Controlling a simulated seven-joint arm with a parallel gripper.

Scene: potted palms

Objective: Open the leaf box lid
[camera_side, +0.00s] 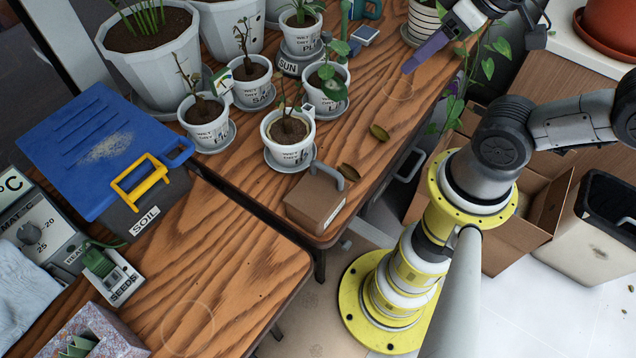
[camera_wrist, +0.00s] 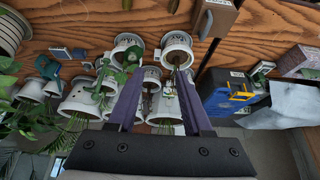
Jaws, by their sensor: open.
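The small brown box (camera_side: 312,207) with a grey arched handle (camera_side: 328,174) stands at the front corner of the wooden table, and I take it for the leaf box. Its top looks closed, and its side label is too small to read. In the wrist view the box (camera_wrist: 216,17) is at the top edge, partly cut off. My gripper (camera_side: 410,68) is above the right part of the table, well apart from the box, its purple fingers pointing down-left. In the wrist view the fingers (camera_wrist: 160,78) are spread with nothing held between them.
Two loose leaves lie on the table, one (camera_side: 379,132) farther back and one (camera_side: 348,172) close beside the box. Several potted plants, including one (camera_side: 288,140) near the box, stand to the left. A blue-lidded soil bin (camera_side: 105,145) is at the left. The wood right of the pots is mostly clear.

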